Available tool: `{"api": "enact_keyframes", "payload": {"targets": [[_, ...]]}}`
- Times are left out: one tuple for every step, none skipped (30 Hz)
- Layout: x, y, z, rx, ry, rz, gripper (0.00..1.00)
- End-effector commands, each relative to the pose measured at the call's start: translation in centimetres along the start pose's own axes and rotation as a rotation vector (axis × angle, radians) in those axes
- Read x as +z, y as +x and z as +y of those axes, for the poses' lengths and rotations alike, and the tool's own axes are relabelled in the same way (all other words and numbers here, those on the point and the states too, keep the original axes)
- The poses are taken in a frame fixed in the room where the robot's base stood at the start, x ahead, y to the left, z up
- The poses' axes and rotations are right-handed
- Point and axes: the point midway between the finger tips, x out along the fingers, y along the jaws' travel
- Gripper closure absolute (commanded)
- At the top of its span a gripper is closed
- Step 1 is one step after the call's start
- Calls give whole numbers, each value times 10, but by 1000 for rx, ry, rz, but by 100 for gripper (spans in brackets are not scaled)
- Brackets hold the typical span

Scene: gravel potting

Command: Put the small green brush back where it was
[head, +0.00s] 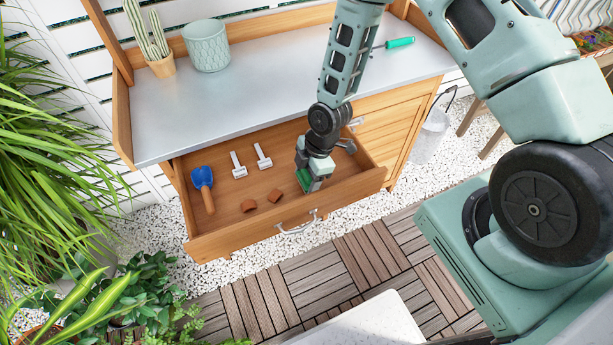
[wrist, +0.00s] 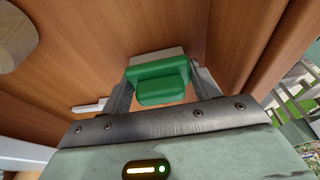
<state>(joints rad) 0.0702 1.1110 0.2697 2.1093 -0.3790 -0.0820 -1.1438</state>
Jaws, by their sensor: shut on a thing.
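The small green brush (head: 304,180) is between the fingers of my gripper (head: 312,182), which is shut on it. In the wrist view the green brush (wrist: 160,92) shows as a rounded green body with a pale part behind it, a finger on each side. The gripper points down inside the open wooden drawer (head: 345,192), in its right half. I cannot tell whether the brush touches the drawer floor.
On the grey bench top (head: 265,85) stand a pale green pot (head: 206,46), a potted cactus (head: 160,64) and a green-handled tool (head: 399,43).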

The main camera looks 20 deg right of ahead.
Motion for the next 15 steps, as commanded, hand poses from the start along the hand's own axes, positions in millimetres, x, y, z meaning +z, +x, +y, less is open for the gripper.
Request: {"api": "enact_keyframes", "payload": {"targets": [[1, 3, 0, 0, 0, -1, 60], [1, 4, 0, 0, 1, -1, 60], [2, 5, 0, 0, 1, -1, 60], [2, 6, 0, 1, 1, -1, 60], [2, 6, 0, 1, 1, 0, 60], [2, 5, 0, 1, 1, 0, 60], [2, 5, 0, 1, 1, 0, 60], [2, 5, 0, 1, 1, 0, 60], [2, 5, 0, 1, 1, 0, 60], [2, 6, 0, 1, 1, 0, 60], [2, 6, 0, 1, 1, 0, 60], [2, 8, 0, 1, 1, 0, 60], [3, 9, 0, 1, 1, 0, 60], [3, 10, 0, 1, 1, 0, 60], [2, 8, 0, 1, 1, 0, 30]]}}
